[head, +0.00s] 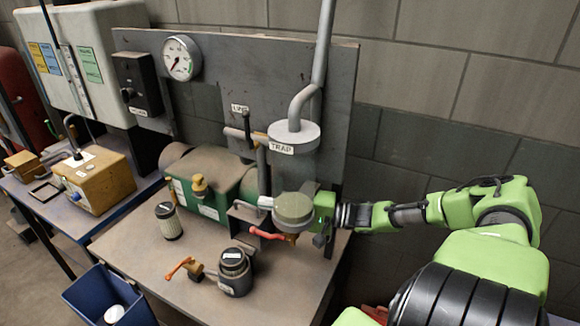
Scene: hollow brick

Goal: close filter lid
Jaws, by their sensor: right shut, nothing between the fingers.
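A round grey-green cap (293,206), which looks like the filter lid, sits at the right end of the green pump (210,185), below the canister labelled TRAP (294,137). Its top faces up; I cannot tell whether it is fully seated. My right gripper (318,218) is at the cap's right side, very close to it. Its fingers are shut with nothing between them and are partly hidden; contact with the cap is unclear. A red handle (266,234) sticks out below the cap to the left. My left gripper is not in view.
A dark-topped jar (235,272) with an orange lever (179,268) stands at the bench front. A blue bin (105,297) is at the lower left. A grey panel with a gauge (181,58) stands behind the bench.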

